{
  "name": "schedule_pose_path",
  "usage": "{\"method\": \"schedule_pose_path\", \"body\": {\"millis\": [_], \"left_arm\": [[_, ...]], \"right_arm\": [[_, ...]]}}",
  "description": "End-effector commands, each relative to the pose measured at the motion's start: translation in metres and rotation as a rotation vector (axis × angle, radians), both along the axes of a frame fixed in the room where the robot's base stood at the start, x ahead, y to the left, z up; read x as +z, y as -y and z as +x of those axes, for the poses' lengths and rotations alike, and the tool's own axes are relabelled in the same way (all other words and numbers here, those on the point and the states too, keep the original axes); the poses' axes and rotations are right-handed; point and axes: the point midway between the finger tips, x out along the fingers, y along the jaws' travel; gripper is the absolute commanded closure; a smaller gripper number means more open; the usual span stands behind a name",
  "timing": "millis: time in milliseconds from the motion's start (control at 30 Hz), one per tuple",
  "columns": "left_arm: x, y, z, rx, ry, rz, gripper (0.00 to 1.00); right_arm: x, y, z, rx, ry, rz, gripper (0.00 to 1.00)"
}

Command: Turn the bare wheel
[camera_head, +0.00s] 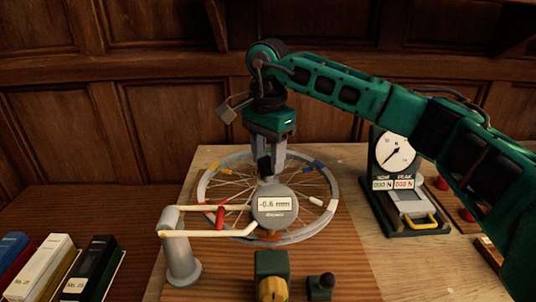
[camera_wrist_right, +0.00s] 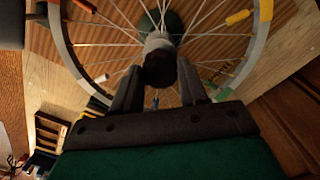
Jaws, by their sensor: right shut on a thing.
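The bare wheel (camera_head: 333,192) lies flat on the light board in the head view, with thin spokes and coloured marks on its pale rim. Its rim also arcs across the top of the right wrist view (camera_wrist_right: 263,45). My right gripper (camera_head: 268,170) reaches down over the wheel's middle. In the right wrist view its fingers (camera_wrist_right: 158,85) are shut on the dark knob at the hub (camera_wrist_right: 159,67). A round gauge (camera_head: 276,207) reading -0.6 mm stands in front of the hub and hides part of the wheel. My left gripper is not in view.
A grey post (camera_head: 181,258) with cream arms and a red piece (camera_head: 220,216) stands at front left. A green force gauge (camera_head: 396,152) stands at right. Books (camera_head: 38,268) stand at far left. A panelled wall closes the back.

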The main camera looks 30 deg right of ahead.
Motion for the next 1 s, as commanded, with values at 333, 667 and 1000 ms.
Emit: {"method": "schedule_pose_path", "body": {"millis": [333,667,1000], "left_arm": [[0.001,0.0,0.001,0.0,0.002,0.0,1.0],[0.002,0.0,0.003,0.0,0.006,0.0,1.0],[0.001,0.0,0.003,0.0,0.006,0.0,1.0]], "right_arm": [[0.001,0.0,0.0,0.0,0.002,0.0,0.4],[0.001,0.0,0.0,0.001,0.001,0.0,0.31],[0.052,0.0,0.001,0.001,0.006,0.001,0.31]]}}
